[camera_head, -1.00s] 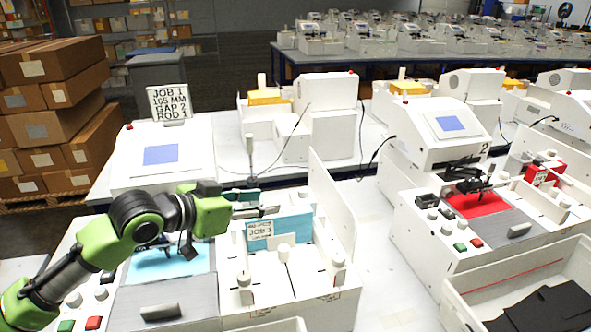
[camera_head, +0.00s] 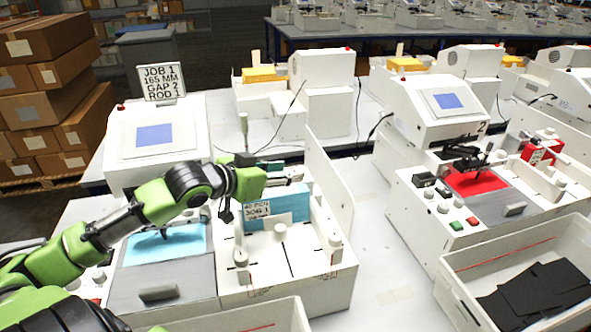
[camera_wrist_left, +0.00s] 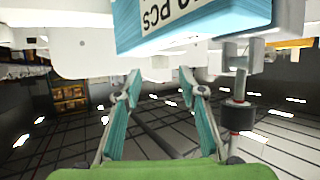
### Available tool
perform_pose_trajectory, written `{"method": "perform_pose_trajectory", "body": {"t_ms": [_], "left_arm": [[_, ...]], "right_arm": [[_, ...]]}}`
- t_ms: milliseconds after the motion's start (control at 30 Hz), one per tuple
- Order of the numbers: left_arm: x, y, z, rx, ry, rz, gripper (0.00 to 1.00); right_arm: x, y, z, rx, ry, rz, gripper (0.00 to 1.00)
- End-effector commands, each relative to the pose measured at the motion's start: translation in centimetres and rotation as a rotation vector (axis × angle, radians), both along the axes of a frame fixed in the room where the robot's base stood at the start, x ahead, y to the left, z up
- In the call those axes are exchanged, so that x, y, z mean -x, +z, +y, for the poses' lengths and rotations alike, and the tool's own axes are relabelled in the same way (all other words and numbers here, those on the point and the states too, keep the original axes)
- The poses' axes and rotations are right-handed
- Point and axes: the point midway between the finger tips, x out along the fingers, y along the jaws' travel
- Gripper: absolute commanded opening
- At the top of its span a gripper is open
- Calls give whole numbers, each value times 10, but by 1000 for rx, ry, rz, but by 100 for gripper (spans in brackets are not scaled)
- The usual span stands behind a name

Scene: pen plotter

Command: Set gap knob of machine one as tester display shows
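Machine one stands at the left, with a blue plate (camera_head: 165,243), a grey front (camera_head: 165,280) and a white bed (camera_head: 275,278). Several pale knobs stand on the bed, among them a left knob (camera_head: 241,258), a middle knob (camera_head: 280,233) and a right knob (camera_head: 335,240). I cannot tell which is the gap knob. A sign (camera_head: 161,82) reads JOB 1, 165 MM, GAP 2, ROD 1, above a blank blue screen (camera_head: 154,136). My left gripper (camera_head: 300,177) is behind the blue block (camera_head: 280,206). In the left wrist view its fingers (camera_wrist_left: 160,78) are apart and empty. My right gripper is out of view.
Machine two (camera_head: 440,190), with a red plate (camera_head: 475,181), stands at the right. A white bin (camera_head: 460,270) holds black sheets (camera_head: 540,290). A tall white panel (camera_head: 330,180) edges the bed. Boxes (camera_head: 50,100) are stacked at left. My arm covers part of the left control panel.

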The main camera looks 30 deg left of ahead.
Motion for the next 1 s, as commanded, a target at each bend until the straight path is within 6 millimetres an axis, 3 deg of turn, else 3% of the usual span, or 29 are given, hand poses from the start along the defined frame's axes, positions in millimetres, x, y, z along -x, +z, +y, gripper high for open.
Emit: {"method": "perform_pose_trajectory", "body": {"t_ms": [400,800,933,1000], "left_arm": [[-35,-13,-5,-1,1,-1,37],[-39,-16,-6,-2,-1,1,37],[-39,-16,-6,-2,-1,1,6],[-39,-16,-6,-2,-1,1,0]], "right_arm": [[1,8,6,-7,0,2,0],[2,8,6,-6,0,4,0],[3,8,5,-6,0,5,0],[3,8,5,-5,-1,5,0]]}}
